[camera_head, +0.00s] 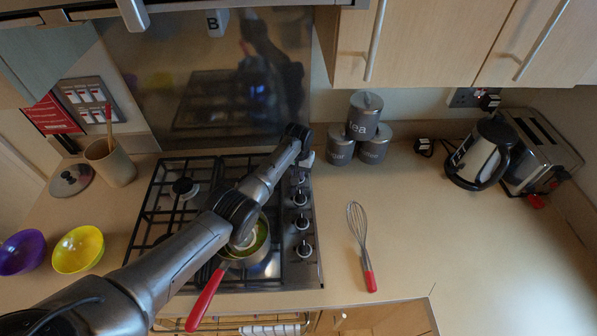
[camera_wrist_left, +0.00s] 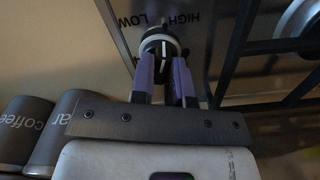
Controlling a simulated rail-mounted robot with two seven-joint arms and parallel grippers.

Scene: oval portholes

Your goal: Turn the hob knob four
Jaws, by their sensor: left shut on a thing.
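The hob (camera_head: 215,165) has a column of dark knobs (camera_head: 301,222) along its right side. My left arm reaches across the hob, and my left gripper (camera_head: 304,158) is at the far end of that column. In the left wrist view my left gripper's purple fingers (camera_wrist_left: 168,68) are shut on a hob knob (camera_wrist_left: 158,42), one finger on each side. HIGH and LOW are printed on the panel beside this knob. The knob's pointer is hard to make out, and the fingers hide part of its sides. My right gripper is not in view.
A saucepan (camera_head: 262,240) with a red handle stands on the hob under my left arm. A whisk (camera_head: 360,240) lies right of the hob. A kettle (camera_head: 480,150) and toaster (camera_head: 543,150) stand at the right.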

